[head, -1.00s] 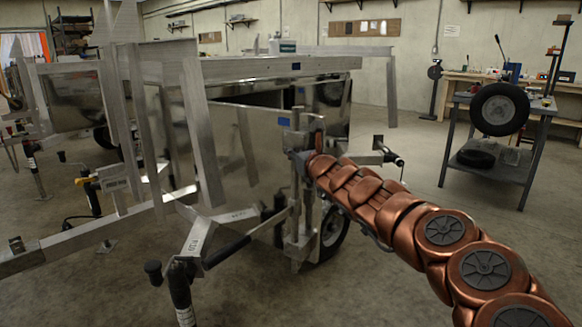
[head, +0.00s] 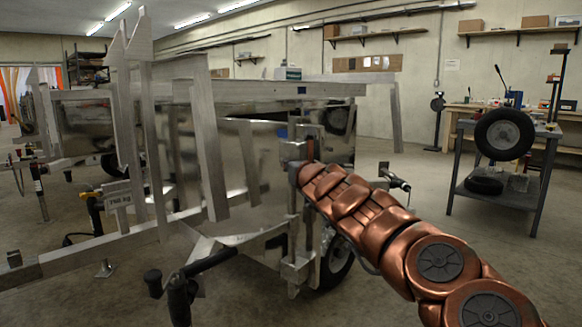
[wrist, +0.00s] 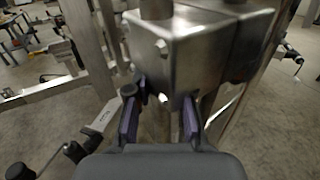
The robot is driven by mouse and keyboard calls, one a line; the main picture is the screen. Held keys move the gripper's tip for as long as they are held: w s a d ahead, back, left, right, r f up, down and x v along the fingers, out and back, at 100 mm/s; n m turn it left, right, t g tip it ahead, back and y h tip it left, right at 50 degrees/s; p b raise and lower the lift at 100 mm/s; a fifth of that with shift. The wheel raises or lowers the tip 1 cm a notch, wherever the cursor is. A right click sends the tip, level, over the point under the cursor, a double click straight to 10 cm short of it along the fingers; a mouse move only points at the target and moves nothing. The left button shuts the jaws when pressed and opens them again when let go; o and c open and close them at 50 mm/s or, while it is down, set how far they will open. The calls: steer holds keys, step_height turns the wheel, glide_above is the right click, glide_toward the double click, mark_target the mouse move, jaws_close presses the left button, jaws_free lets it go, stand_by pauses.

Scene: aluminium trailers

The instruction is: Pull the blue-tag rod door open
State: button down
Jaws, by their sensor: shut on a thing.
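The trailer (head: 270,91) with shiny metal walls stands in the middle of the head view. A small blue tag (head: 281,132) shows on its end, left of my gripper, and a smaller blue mark is on the top rail. An upright metal rod assembly (head: 292,222) stands at the near corner. My gripper (wrist: 160,120) is at this rod assembly; my copper arm partly hides it in the head view. In the wrist view, its two purple-padded fingers are shut around a narrow upright piece below a bolted metal block (wrist: 195,55). The exact grip is partly hidden.
The trailer's drawbar (head: 70,255) and jack handle (head: 180,290) stick out toward me at the left. A tyre (head: 503,134) rests on a grey cart (head: 510,185) at the right. Open floor lies between the cart and the trailer.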

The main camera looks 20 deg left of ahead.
steer(key=shift+f, duration=0.1)
steer(key=c, duration=1)
jaws_free()
steer(key=shift+a, duration=0.1)
